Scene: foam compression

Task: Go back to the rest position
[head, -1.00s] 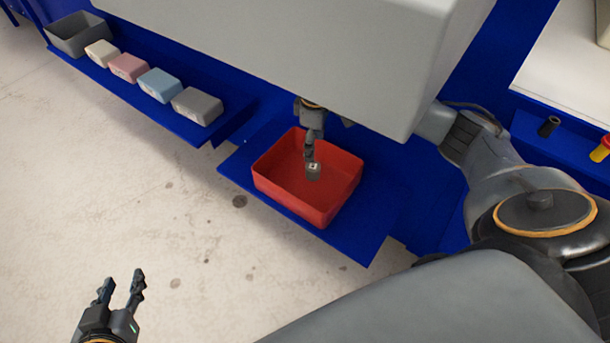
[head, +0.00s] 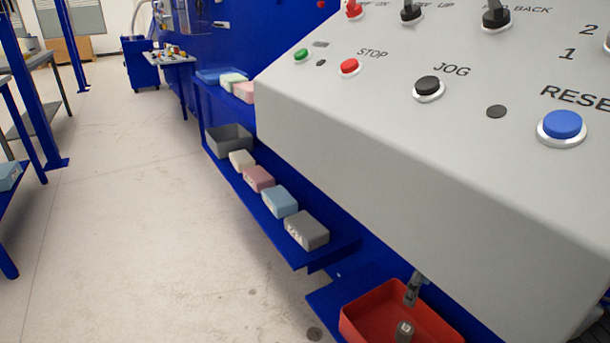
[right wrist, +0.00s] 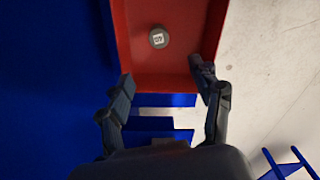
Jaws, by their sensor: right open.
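My right gripper (head: 413,290) shows in part below the grey control panel (head: 420,150), over the red bin (head: 365,328). In the right wrist view its two fingers (right wrist: 163,72) are spread apart with nothing between them. A small grey round piece with a white label (head: 404,331) is in the red bin, below the gripper and apart from it. The right wrist view also shows the piece (right wrist: 158,37) beyond the fingertips, against the red bin floor (right wrist: 180,65). My left gripper is out of view. The panel hides most of my right arm.
The panel, with its buttons and switches, overhangs the bin closely. To the left a blue shelf (head: 270,222) holds a grey bin (head: 229,140) and several foam blocks, including a dark grey one (head: 307,230). The pale floor (head: 130,210) on the left is open.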

